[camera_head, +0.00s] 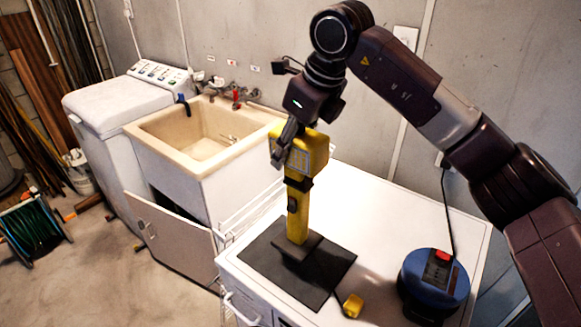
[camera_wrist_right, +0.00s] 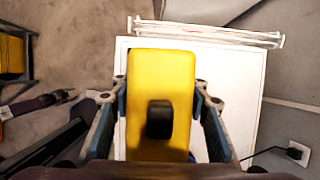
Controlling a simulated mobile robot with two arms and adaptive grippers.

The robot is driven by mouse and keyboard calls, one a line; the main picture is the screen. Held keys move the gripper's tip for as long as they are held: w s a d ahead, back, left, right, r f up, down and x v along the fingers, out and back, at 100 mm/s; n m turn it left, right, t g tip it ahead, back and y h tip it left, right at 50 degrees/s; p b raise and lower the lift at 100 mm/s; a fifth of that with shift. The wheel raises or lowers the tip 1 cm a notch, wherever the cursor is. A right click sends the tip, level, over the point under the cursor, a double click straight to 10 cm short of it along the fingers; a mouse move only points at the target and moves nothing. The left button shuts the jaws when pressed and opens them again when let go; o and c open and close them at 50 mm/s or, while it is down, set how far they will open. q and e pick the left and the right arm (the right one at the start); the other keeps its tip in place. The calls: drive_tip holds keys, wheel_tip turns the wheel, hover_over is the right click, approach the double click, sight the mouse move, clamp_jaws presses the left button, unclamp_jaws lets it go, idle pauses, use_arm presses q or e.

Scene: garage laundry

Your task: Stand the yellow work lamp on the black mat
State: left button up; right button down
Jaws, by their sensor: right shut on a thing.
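The yellow work lamp (camera_head: 298,214) is upright over the black mat (camera_head: 266,258), with its dark base at the middle of the mat. The base looks to be on the mat, but I cannot be sure that it touches. My right gripper (camera_head: 292,142) is shut on the lamp's head from above. In the right wrist view the yellow lamp (camera_wrist_right: 160,75) sits between the two fingers. My left gripper does not show.
The mat lies on a white worktop (camera_head: 375,215). A blue round device (camera_head: 432,282) with a red top part and a small yellow block (camera_head: 353,306) stand to the right of the mat. A beige sink (camera_head: 205,150) and a white washing machine (camera_head: 115,105) are at the left.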

sight(290, 171)
drive_tip(key=shift+f, duration=0.65)
wheel_tip(290, 171, down, 4)
drive_tip(key=shift+r+p, duration=0.2)
drive_tip(key=shift+p, duration=0.3)
drive_tip(key=shift+f, duration=0.1)
drive_tip(key=shift+f, duration=0.15)
drive_tip(key=c, duration=1.1)
unclamp_jaws()
